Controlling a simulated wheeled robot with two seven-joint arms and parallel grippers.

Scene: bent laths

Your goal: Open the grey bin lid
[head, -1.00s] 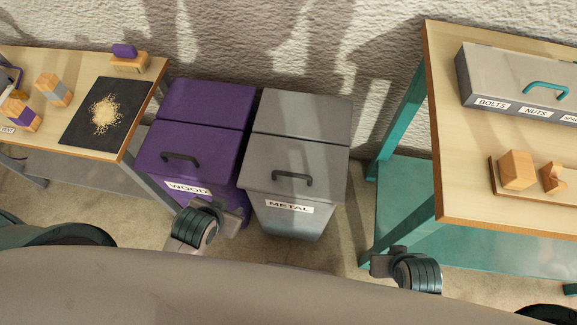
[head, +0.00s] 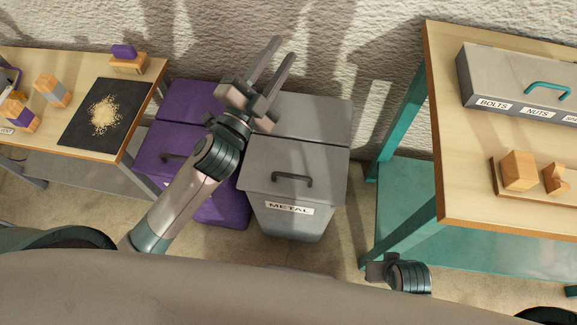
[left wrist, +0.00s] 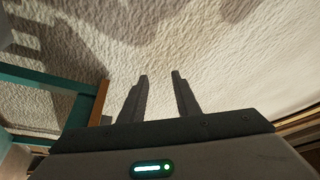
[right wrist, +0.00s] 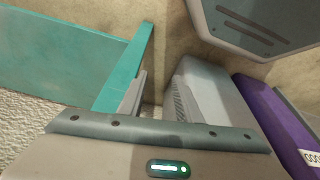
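The grey bin (head: 290,225), labelled METAL, stands on the floor in the middle of the head view. Its lid (head: 320,158) lies flat and closed, with a dark bar handle (head: 292,178) near the front edge. My left gripper (head: 284,47) is raised over the bins, fingers apart and empty, pointing toward the wall. It hides the grey bin's back left corner. In the left wrist view its open fingers (left wrist: 159,76) face bare wall. My right gripper (right wrist: 159,78) is open and empty, low at the right, apart from the bin.
The purple bin (head: 222,212) stands close against the grey bin's left side, partly behind my left arm. A wooden table (head: 90,150) is at left. A teal-legged workbench (head: 470,205) with a grey box (head: 500,85) is at right. A narrow floor gap separates it from the grey bin.

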